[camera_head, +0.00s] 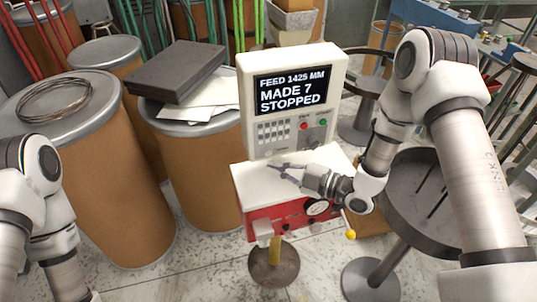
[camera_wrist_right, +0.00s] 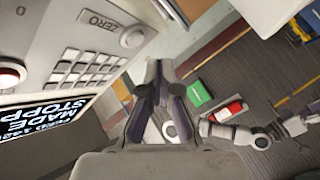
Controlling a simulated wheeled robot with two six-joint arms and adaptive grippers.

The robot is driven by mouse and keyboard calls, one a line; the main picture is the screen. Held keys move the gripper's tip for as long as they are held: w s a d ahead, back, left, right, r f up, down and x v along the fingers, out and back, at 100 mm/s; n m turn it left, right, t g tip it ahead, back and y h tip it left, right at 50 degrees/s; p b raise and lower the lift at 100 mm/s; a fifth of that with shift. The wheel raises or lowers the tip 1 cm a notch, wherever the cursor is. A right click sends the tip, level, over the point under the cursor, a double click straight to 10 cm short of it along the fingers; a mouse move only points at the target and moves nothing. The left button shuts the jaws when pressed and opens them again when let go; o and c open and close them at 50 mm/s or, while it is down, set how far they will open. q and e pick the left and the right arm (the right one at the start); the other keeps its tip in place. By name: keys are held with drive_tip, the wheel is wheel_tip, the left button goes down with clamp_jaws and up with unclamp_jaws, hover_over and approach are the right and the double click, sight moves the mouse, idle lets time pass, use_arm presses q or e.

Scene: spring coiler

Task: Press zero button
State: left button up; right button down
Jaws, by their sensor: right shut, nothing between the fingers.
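The control console (camera_head: 290,100) stands upright on a white and red machine (camera_head: 277,182). Its screen (camera_head: 292,92) reads "FEED 1425 MM, MADE 7, STOPPED". In the right wrist view, a round pale grey button (camera_wrist_right: 133,36) sits beside the label "ZERO" on the panel. In the head view this button is too small to make out surely. My right gripper (camera_head: 282,170) is shut and empty, just below the panel front and above the machine's white top. In the wrist view its fingers (camera_wrist_right: 157,78) are beside the button, apart from it. My left gripper is outside the view.
A keypad (camera_wrist_right: 83,70) and a red button (camera_wrist_right: 10,76) share the panel. A green button (camera_head: 322,122) and a dark knob (camera_head: 312,144) are there too. A brown drum (camera_head: 208,180) with a dark flat box (camera_head: 187,70) stands left. A round dark table (camera_head: 425,200) stands right.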

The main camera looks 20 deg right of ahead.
drive_tip(key=shift+w, duration=0.65)
idle(0.9)
drive_tip(key=shift+w+b, duration=0.3)
drive_tip(key=shift+w, duration=0.1)
drive_tip(key=shift+w, duration=0.35)
idle(0.7)
drive_tip(key=shift+s, duration=0.8)
drive_tip(key=shift+s, duration=2.5)
